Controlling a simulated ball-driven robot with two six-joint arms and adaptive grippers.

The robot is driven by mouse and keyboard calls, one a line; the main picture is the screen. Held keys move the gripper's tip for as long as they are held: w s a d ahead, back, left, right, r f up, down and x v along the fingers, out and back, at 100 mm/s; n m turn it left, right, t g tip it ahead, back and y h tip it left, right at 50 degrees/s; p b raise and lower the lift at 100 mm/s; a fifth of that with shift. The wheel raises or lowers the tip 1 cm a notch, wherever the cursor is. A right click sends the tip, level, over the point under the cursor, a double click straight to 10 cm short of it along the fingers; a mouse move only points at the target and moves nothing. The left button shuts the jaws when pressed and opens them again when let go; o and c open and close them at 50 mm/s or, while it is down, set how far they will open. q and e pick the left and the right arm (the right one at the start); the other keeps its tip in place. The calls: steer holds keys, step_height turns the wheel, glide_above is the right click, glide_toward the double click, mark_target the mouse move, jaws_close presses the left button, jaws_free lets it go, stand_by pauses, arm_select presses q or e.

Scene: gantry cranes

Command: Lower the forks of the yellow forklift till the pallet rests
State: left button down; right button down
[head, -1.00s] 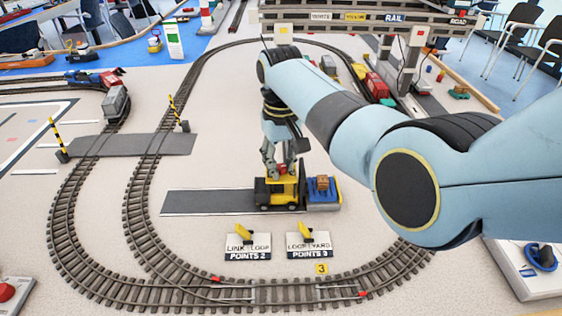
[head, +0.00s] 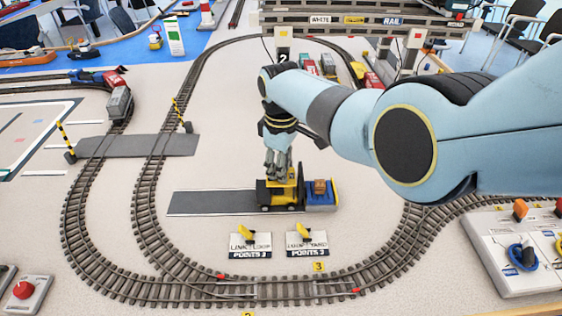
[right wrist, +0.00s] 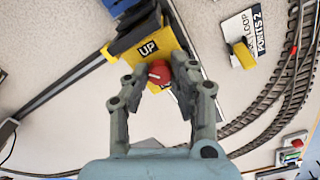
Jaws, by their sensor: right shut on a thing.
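The yellow forklift (head: 276,195) stands on the dark strip, its black mast (head: 301,188) facing right. In front of the mast is a blue load base with a yellow edge (head: 322,202), bearing a small brown box (head: 319,186). I cannot tell whether a gap lies beneath it. My right gripper (head: 280,173) is over the forklift's top. In the right wrist view, its fingers (right wrist: 166,80) are shut on a red knob (right wrist: 159,71) beside an "UP" label (right wrist: 148,48) on the forklift. My left gripper is out of view.
Two yellow point levers on white plates (head: 250,240) (head: 306,238) stand in front of the forklift. Curved track (head: 150,225) loops around it. A grey gantry (head: 350,20) stands behind. A control box with knobs (head: 525,255) is at the right.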

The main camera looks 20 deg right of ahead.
steer(key=shift+n+p, duration=0.4)
steer(key=shift+n, duration=1.1)
steer(key=c, duration=1.1)
jaws_free()
steer(key=shift+w+r, duration=0.1)
steer(key=shift+r, duration=0.35)
step_height(320, 180, up, 11)
steer(key=shift+r, duration=0.1)
